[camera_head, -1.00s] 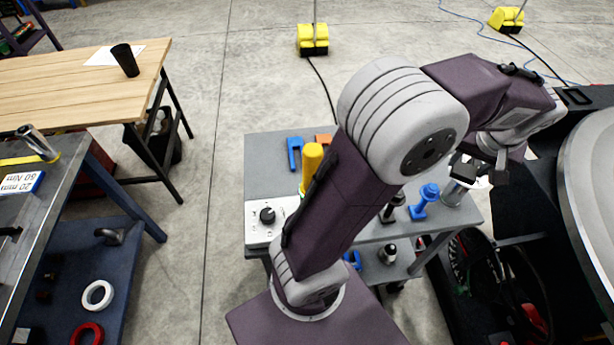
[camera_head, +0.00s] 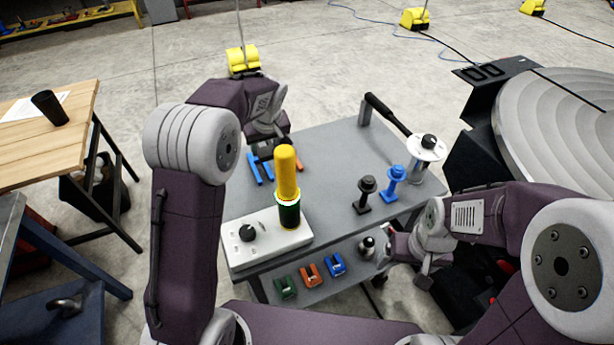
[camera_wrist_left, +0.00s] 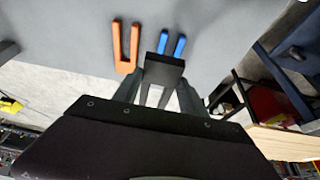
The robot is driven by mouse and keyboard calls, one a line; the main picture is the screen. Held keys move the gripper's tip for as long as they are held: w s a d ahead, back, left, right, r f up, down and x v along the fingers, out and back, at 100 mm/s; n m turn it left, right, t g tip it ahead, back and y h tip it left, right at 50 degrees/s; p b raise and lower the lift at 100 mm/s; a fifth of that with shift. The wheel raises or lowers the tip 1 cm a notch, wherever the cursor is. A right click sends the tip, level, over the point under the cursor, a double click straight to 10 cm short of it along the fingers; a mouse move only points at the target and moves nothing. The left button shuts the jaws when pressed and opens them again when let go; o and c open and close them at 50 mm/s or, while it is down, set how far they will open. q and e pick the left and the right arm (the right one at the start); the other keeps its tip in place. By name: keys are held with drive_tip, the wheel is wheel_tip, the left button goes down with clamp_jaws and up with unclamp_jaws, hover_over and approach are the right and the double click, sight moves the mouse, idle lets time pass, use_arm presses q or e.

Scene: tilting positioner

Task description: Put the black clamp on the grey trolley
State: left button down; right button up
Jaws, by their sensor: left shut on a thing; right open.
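My left gripper (camera_head: 270,138) is over the back left of the grey trolley (camera_head: 330,150). In the left wrist view its fingers (camera_wrist_left: 158,92) are shut on the black clamp (camera_wrist_left: 164,68), a flat dark forked piece. The clamp is close above or on the trolley top, beside a blue forked clamp (camera_wrist_left: 172,45) and an orange one (camera_wrist_left: 126,46); I cannot tell whether it touches the top. In the head view the black clamp is mostly hidden by the gripper. My right gripper (camera_head: 405,272) is open and empty, low beside the trolley's right side.
A yellow-topped cylinder (camera_head: 287,175) and a white control box (camera_head: 268,240) stand at the trolley's front left. A black stud (camera_head: 365,196) and a blue one (camera_head: 394,184) stand to the right. A large round table (camera_head: 560,120) is at far right, a wooden bench (camera_head: 75,120) at left.

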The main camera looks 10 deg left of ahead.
use_arm(q)
drive_tip(key=shift+f, duration=0.15)
drive_tip(key=shift+a, duration=0.15)
hover_over(233, 184)
drive_tip(key=s, duration=0.1)
drive_tip(key=f, duration=0.7)
drive_tip(key=shift+s+d, duration=0.1)
drive_tip(key=shift+d, duration=0.15)
wheel_tip(233, 184, down, 3)
drive_tip(key=shift+d+f, duration=0.1)
drive_tip(key=shift+f, duration=0.45)
